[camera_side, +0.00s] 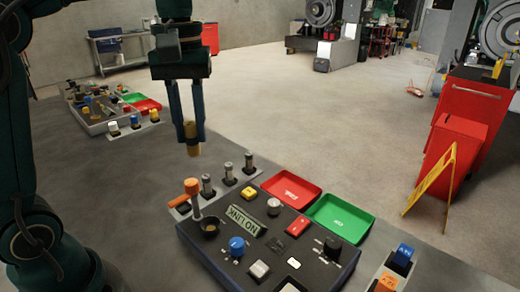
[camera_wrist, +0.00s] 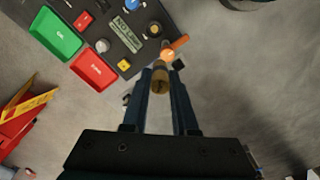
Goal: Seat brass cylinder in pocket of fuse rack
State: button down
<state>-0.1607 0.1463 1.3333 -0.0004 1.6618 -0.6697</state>
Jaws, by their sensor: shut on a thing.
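The brass cylinder (camera_side: 191,142) hangs upright between the fingers of my gripper (camera_side: 192,130), its lower end poking out below the tips. In the wrist view the brass cylinder (camera_wrist: 160,85) also sits between both fingers of my gripper (camera_wrist: 160,79). My gripper is shut on it and holds it in the air, apart from the rack. The fuse rack (camera_side: 216,196) is a grey strip behind the dark control panel, with several silver cylinders upright in it. A dark spot at its left end (camera_side: 183,208), partly behind the orange lever, looks like an empty pocket. The wrist view mostly hides the rack.
The orange-handled lever (camera_side: 192,187) stands up close to the rack's left end. The dark panel (camera_side: 222,258) carries knobs and buttons. A red tray (camera_side: 290,189) and a green tray (camera_side: 340,217) lie behind it.

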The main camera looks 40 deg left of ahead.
jog(key=a+n, duration=0.4)
jog(key=a, duration=0.5)
jog(key=shift+f, duration=8.55)
jog(key=shift+f, duration=1)
jog(key=shift+c, duration=1)
grip_release()
jog(key=shift+r, duration=0.15)
notch_tip(320, 180, up, 7)
